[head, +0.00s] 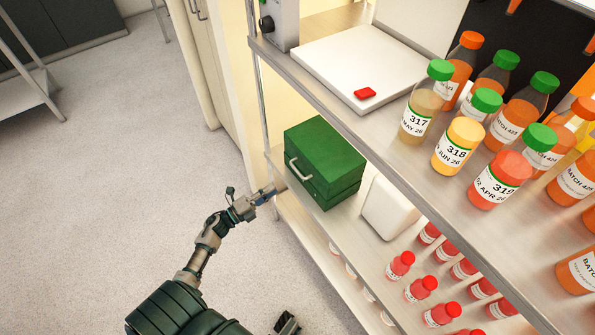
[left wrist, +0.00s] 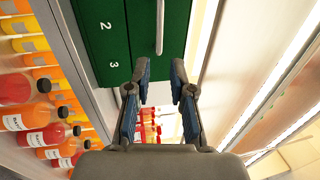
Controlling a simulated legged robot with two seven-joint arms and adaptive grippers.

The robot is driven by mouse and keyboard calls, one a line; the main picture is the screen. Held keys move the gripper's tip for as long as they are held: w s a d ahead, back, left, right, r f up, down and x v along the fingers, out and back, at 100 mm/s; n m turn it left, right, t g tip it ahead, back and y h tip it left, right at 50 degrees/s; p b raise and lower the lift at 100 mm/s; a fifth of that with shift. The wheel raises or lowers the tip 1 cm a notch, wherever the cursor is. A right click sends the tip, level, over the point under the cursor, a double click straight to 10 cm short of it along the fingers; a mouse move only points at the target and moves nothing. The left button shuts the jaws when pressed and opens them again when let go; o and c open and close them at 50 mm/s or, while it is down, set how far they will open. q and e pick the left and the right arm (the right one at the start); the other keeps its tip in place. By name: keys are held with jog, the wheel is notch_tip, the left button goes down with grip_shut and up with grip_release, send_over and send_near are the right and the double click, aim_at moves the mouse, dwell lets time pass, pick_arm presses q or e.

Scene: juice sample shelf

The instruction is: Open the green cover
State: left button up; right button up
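A green box with a green cover (head: 325,150) stands on the middle shelf in the head view. A pale bar handle (head: 298,170) sits on its front face. My left gripper (head: 272,192) is just in front of the box, beside and a little below the handle. In the left wrist view the gripper (left wrist: 160,80) is open, with nothing between its fingers. The green front (left wrist: 105,40) and the handle (left wrist: 160,27) lie beyond the fingertips; I see no contact. A dark part at the bottom edge of the head view may be my right gripper (head: 287,323); its fingers are not clear.
The upper shelf (head: 395,150) above the box holds several juice bottles and a white device (head: 345,65) with a red piece (head: 365,93). A white container (head: 390,207) stands right of the box, with red bottles (head: 400,265) beyond. The floor in front is clear.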

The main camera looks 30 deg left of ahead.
aim_at(297, 169)
pick_arm(q)
jog(key=x, duration=1.2)
jog(key=shift+w+a+f, duration=0.1)
jog(key=shift+w+a, duration=0.1)
jog(key=shift+a, duration=0.15)
jog(key=shift+d, duration=0.2)
jog(key=shift+a, duration=0.1)
grip_shut()
jog(key=shift+a, duration=0.15)
pick_arm(e)
jog(key=shift+w+a+t, duration=0.4)
jog(key=shift+w+a, duration=0.25)
jog(key=shift+w, duration=0.2)
